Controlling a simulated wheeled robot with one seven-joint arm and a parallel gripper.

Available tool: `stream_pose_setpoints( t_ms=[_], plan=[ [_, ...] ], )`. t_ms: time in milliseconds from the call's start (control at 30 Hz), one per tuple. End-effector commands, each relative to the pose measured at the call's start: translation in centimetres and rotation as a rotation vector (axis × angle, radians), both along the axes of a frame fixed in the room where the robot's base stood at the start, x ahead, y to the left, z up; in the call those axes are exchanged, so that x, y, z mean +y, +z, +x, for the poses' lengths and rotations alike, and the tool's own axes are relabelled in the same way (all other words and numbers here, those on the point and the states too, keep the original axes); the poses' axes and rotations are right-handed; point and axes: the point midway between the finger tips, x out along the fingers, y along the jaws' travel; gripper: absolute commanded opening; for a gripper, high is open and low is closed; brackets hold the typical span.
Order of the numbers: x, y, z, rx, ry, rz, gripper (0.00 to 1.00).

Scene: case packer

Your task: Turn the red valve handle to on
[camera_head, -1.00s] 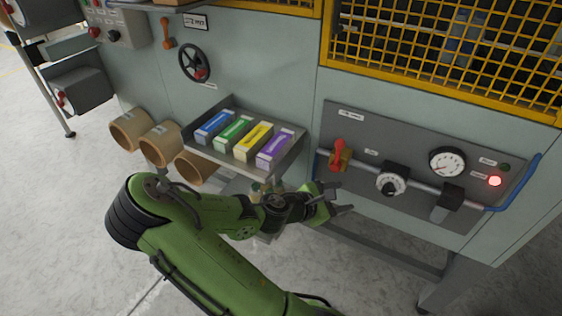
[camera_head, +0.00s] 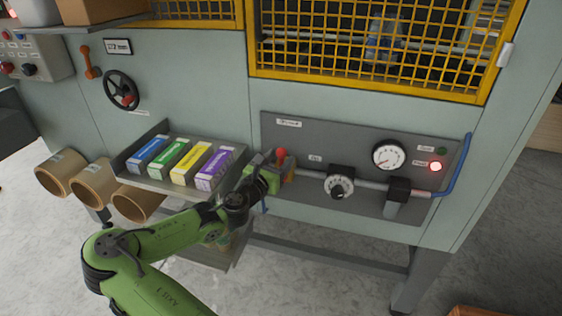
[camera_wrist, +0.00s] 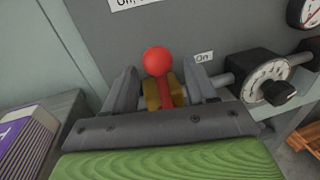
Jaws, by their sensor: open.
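The red valve handle (camera_wrist: 157,62) has a round red knob and sits on a brass valve body (camera_wrist: 151,95) on the pipe. In the wrist view it stands between the two fingers of my gripper (camera_wrist: 160,88), which is open; I cannot tell whether either finger touches it. In the head view the red knob (camera_head: 281,153) shows just above my gripper (camera_head: 274,168), which hides most of the valve. A label reading "On" (camera_wrist: 204,57) is on the panel right of the handle. Another label (camera_wrist: 135,3) above is partly cut off.
Right of the valve are a dial knob (camera_head: 339,184), a gauge (camera_head: 389,155) and a lit red lamp (camera_head: 435,167) on the grey panel. A tray (camera_head: 150,180) with several coloured boxes is close on the left. A yellow mesh guard (camera_head: 370,75) is above.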

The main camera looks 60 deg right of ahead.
Motion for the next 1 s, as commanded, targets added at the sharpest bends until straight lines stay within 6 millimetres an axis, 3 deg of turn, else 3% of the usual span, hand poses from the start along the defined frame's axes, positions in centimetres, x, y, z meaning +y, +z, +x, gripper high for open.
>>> stream_pose_setpoints(
  t_ms=[133, 400, 767, 1000],
  plan=[
    [-1.7, 0.0, -0.1, 0.000, 0.000, -0.001, 0.57],
    [-2.0, 0.0, 0.0, 0.000, 0.000, 0.000, 0.57],
    [-2.0, 0.0, 0.0, 0.000, 0.000, 0.001, 0.03],
    [-2.0, 0.0, -0.1, -0.002, 0.000, 0.002, 0.00]
  ],
)
